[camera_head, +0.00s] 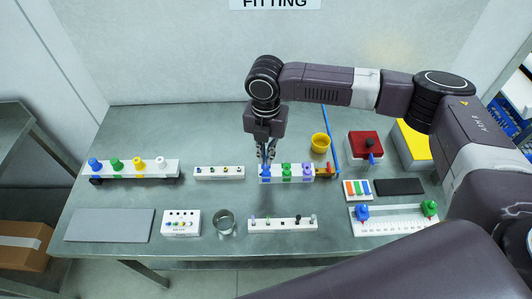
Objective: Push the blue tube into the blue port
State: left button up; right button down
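A white block (276,178) in the middle of the table carries blue, green and purple fittings in a row. The blue fitting (265,172) is at its left end. My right gripper (267,160) points down just above or at the blue fitting and partly covers it. Its fingers look close together, but the gap is too small to read, and I cannot tell whether it holds a tube. A long thin blue strip or tube (329,135) runs behind the block's right end. My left gripper is not in view.
A white rack with coloured knobs (140,169) stands at the left. A yellow cup (320,143) and a red box (365,145) stand right of my gripper. Small white blocks, a metal cup (224,221) and a ruled white fixture (395,221) lie in front. A grey mat (109,225) is front left.

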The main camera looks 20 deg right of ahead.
jog(key=shift+f, duration=1.15)
jog(key=c, duration=2.1)
grip_release()
jog(key=shift+r, duration=0.3)
notch_tip(320, 180, up, 12)
jog(key=shift+f, duration=0.25)
